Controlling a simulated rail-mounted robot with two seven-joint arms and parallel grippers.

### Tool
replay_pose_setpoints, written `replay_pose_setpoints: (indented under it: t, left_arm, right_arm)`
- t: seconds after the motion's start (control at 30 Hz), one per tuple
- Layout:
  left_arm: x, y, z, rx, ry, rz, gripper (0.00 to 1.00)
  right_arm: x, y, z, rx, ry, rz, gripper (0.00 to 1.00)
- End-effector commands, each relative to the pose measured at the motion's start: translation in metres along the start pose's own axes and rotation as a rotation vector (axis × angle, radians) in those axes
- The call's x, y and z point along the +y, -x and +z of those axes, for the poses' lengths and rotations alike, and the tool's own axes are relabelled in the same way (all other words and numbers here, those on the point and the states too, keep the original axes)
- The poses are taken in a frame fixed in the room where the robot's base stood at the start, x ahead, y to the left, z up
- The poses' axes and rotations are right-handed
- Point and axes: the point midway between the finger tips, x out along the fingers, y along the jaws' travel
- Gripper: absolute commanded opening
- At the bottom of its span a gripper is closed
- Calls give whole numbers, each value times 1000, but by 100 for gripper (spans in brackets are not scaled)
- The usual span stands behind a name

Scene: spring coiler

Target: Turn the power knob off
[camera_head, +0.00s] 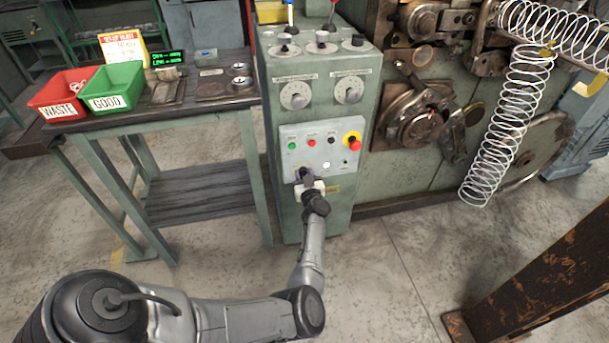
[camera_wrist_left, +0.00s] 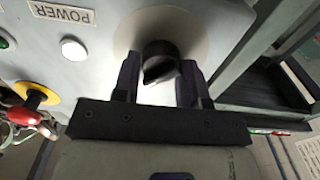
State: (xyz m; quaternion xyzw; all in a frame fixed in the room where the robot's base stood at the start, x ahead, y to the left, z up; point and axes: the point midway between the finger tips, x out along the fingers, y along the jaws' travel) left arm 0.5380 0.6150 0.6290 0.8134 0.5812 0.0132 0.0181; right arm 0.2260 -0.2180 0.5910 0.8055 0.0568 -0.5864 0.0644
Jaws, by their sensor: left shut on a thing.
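The power knob (camera_wrist_left: 160,62) is a round black knob on a pale disc, on the control panel (camera_head: 320,140) of the green-grey cabinet. A POWER label (camera_wrist_left: 62,13) shows near it in the left wrist view, upside down. My left gripper (camera_wrist_left: 160,80) has its two dark fingers on either side of the knob and is shut on it. In the head view my left gripper (camera_head: 306,178) is at the lower left of the panel and largely hides the knob. My right gripper is not in view.
A red and yellow emergency button (camera_head: 352,141) and smaller buttons sit above and right of the gripper. Two dials (camera_head: 295,95) are higher up. A table with a red WASTE bin (camera_head: 65,95) and green GOOD bin (camera_head: 115,90) stands left. A rusty beam (camera_head: 540,270) stands right.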

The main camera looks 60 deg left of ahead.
Motion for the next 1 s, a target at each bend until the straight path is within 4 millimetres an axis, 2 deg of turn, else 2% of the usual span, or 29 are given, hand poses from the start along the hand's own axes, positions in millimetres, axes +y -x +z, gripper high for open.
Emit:
replay_pose_setpoints:
  t: [0.5, 1.0]
  left_arm:
    - [-2, 0, -1, -1, 420, 1, 16]
    - [-3, 0, 2, -1, 896, 0, 16]
  right_arm:
    - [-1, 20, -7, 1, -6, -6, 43]
    - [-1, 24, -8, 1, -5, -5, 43]
